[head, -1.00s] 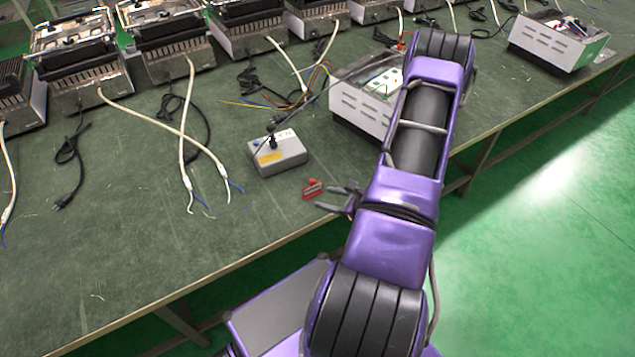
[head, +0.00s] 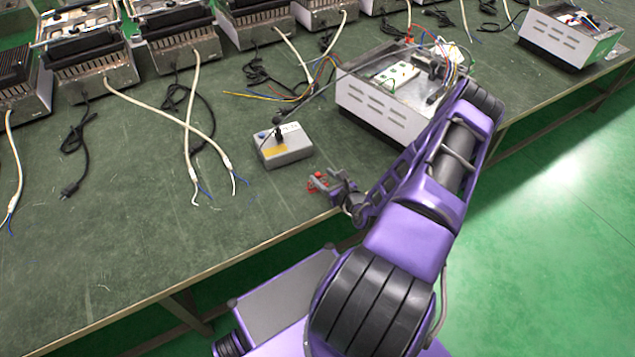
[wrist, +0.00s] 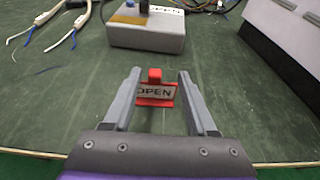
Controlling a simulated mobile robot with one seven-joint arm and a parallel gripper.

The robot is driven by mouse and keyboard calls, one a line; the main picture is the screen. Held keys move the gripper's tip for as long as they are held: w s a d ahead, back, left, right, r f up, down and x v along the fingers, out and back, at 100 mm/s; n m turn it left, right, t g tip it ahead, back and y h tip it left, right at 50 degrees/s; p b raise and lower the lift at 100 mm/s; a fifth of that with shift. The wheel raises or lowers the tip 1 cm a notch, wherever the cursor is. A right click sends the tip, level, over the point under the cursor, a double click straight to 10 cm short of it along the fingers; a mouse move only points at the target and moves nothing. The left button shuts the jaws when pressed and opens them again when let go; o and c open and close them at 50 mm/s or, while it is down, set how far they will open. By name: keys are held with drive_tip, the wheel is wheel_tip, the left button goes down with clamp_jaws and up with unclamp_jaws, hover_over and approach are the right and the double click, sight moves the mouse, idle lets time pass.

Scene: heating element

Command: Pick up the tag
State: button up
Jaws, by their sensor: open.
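My gripper (wrist: 155,78) is open, with one finger on each side of the tag and a gap on both sides. In the head view my gripper (head: 328,181) is low at the tag, close to the tabletop. I cannot tell the exact height of the fingertips.
A grey box (head: 283,146) with a yellow label stands just behind the tag. A white vented unit (head: 375,108) with wires stands to the right. Cables with bare ends (head: 205,180) lie to the left. The front left of the table is clear.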

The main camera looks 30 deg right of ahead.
sight(316, 174)
drive_tip(key=shift+a+f+x, duration=0.15)
drive_tip(key=shift+x, duration=1.4)
drive_tip(key=shift+a+f+x, duration=0.15)
drive_tip(key=shift+x, duration=1.45)
drive_tip(key=shift+s, duration=0.1)
clamp_jaws()
